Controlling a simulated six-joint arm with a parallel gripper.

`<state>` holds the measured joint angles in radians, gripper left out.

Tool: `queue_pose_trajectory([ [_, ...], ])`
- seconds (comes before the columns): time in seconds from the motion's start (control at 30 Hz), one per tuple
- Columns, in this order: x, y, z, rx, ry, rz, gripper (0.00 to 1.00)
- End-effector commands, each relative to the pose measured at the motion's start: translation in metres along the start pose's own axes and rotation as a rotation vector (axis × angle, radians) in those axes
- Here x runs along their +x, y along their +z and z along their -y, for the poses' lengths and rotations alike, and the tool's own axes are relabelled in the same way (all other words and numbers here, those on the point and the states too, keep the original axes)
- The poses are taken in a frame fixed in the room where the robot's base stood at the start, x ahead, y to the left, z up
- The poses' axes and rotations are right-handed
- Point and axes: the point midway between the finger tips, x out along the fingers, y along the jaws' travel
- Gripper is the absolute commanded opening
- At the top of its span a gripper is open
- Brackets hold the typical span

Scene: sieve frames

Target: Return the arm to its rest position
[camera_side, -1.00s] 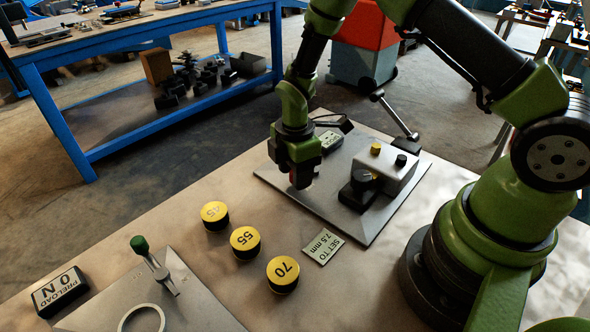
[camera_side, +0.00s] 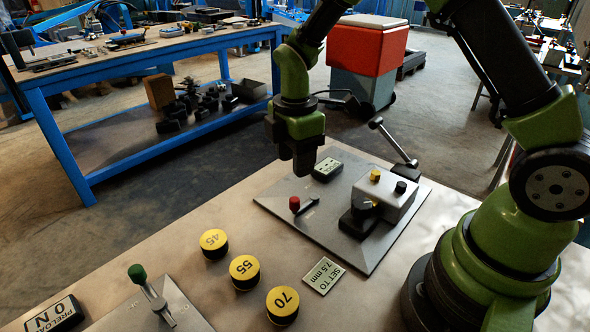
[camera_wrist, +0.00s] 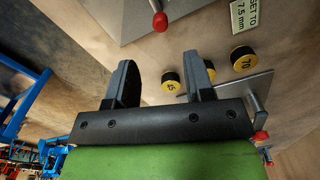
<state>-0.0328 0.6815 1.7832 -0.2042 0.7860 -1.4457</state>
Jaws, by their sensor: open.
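My gripper (camera_side: 304,165) hangs above the grey plate (camera_side: 275,200) in the side view, near a red-knobbed lever (camera_side: 295,204) and clear of it. In the wrist view my gripper (camera_wrist: 160,85) has its two fingers spread apart with nothing between them. The red knob (camera_wrist: 160,22) shows beyond the fingers there, with a gap. The same plate carries a light box (camera_side: 388,188) with a yellow button and a black button, a dark dial (camera_side: 362,206) and a small display (camera_side: 327,169).
Yellow-topped weights marked 45 (camera_side: 213,242), 55 (camera_side: 244,268) and 70 (camera_side: 283,302) stand on the table beside a SET TO 7.5 mm card (camera_side: 323,275). A blue bench (camera_side: 120,75) stands behind.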

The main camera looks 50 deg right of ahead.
Motion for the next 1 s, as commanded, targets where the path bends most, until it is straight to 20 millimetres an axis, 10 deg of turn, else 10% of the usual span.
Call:
queue_pose_trajectory([
  [0.37,-0.007,0.0,0.001,0.025,0.01,-0.006,0.48],
  [0.63,-0.091,0.006,0.03,0.436,0.132,-0.126,0.48],
  [1.0,-0.177,0.028,0.126,1.182,0.204,-0.474,0.48],
])
